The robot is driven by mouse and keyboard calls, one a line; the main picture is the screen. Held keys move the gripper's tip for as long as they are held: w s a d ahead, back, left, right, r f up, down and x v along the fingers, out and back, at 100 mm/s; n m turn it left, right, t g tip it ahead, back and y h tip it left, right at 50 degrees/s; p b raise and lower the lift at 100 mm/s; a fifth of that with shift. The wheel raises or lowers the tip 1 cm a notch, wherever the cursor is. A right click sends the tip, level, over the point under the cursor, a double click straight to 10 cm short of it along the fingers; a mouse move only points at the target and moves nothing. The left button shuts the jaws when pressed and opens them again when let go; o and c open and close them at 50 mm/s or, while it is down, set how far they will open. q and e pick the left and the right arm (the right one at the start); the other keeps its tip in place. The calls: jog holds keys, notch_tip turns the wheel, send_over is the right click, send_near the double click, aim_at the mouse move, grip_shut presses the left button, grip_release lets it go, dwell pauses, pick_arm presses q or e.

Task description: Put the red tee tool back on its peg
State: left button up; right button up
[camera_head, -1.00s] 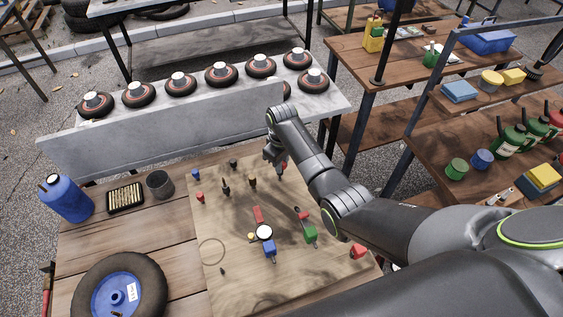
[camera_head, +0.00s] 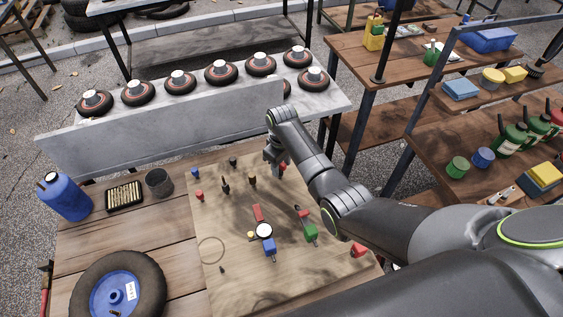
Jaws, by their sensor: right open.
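My right gripper (camera_head: 273,160) is open above the far right part of the wooden tool board (camera_head: 215,270), its arm coming in from the right. A small red item (camera_head: 283,168) shows right beside its fingers and is partly hidden by them. It may be the red tee tool, but it is too small to tell its shape or whether the fingers touch it. Other red pieces are on the board: one at the left (camera_head: 199,196), one near the middle (camera_head: 258,212) and one at the right edge (camera_head: 358,250). The peg for the tee tool cannot be made out. My left gripper is out of view.
The board also carries a white gauge with a blue body (camera_head: 267,243), a green tool (camera_head: 310,233) and dark upright pieces (camera_head: 252,182). A blue bottle (camera_head: 64,197), a black cup (camera_head: 159,182) and a wheel (camera_head: 117,290) stand left. A grey panel (camera_head: 170,130) rises behind.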

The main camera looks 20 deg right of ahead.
jog(key=shift+r, duration=0.15)
notch_tip(320, 180, up, 17)
jog(key=p, duration=0.4)
jog(key=shift+s, duration=0.1)
dwell(0.7)
